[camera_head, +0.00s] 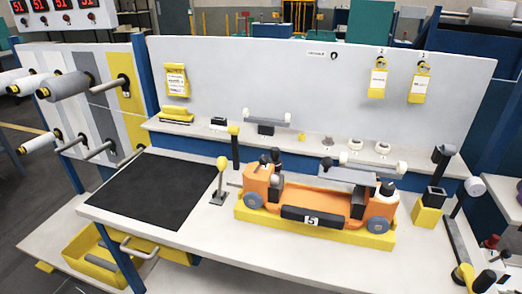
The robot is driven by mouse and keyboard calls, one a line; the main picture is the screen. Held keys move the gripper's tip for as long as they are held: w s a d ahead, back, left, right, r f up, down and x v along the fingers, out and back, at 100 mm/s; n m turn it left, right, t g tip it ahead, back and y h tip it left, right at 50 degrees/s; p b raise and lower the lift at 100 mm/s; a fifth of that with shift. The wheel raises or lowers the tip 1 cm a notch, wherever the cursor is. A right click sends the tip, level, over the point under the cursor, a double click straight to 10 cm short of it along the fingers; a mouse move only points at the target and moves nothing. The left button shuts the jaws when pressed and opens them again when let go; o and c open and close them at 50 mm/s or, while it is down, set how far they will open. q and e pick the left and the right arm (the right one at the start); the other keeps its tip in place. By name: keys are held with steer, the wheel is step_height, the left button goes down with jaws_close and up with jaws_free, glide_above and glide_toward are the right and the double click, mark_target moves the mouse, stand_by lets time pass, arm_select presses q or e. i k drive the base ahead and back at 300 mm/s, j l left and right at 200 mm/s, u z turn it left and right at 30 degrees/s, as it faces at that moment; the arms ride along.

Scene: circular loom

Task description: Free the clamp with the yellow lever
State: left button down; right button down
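A small metal clamp stands on the white bench just left of the orange shuttle (330,205). Its upright lever (221,164) ends in a yellow ball knob. A thin rod runs from beside the clamp toward the shuttle; whether the clamp touches it is too small to tell. The shuttle has grey wheels and a black label marked 5, and sits on a yellow base (300,232). A second yellow knob (233,130) tops a black post behind the clamp. Neither of my grippers is in view.
A black mat (155,190) covers the bench to the left, bare. A shelf (205,130) with small parts runs behind. A yellow block with a black socket (428,212) stands right of the shuttle. Spools on pegs (65,86) stick out at the left.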

mark_target(222, 162)
steer(key=i+j+z, duration=0.15)
steer(key=j+z, duration=0.2)
steer(key=j, duration=0.55)
steer(key=j+z, duration=0.35)
steer(key=j, duration=0.55)
steer(key=j+z, duration=0.35)
steer(key=j, duration=0.6)
steer(key=k+j, duration=0.1)
steer(key=j, duration=1.05)
steer(key=k+j, duration=0.15)
steer(key=j, duration=0.45)
steer(key=k+j, duration=0.1)
steer(key=j, duration=0.5)
steer(key=i+z, duration=0.05)
